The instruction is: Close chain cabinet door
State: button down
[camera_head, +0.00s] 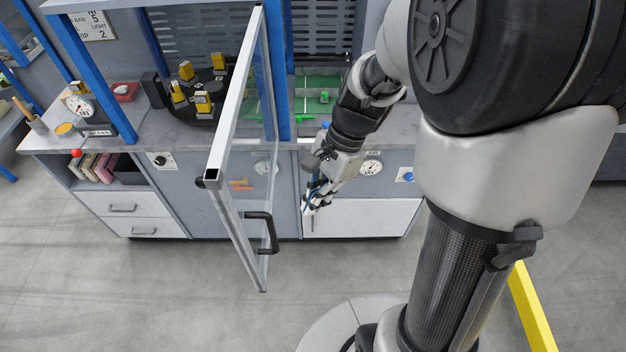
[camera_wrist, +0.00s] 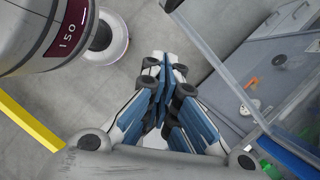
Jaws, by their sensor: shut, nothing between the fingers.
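The cabinet door (camera_head: 232,125) is a clear panel in a pale metal frame. It stands open, swung out from the blue-posted cabinet (camera_head: 280,70) toward the camera. Its black handle (camera_head: 270,232) is low on the free edge. In the head view my gripper (camera_head: 308,208) is to the right of the door, apart from it, in front of the grey counter front. In the wrist view my gripper (camera_wrist: 164,75) is shut with blue fingers together and nothing between them. The door frame (camera_wrist: 225,75) runs along the right of that view. I cannot make out a chain.
Behind the door, a dark round turntable (camera_head: 205,112) bears several yellow parts. Green parts (camera_head: 315,90) lie in the bay to the right. A dial scale (camera_head: 78,105) stands on the left counter. A yellow bar (camera_head: 532,310) is at lower right. Grey floor in front is clear.

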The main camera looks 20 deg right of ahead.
jog(key=s+a+f+b, duration=0.1)
jog(key=a+f, duration=0.4)
jog(key=a, duration=0.1)
jog(key=shift+s, duration=0.2)
jog(key=shift+f, duration=0.1)
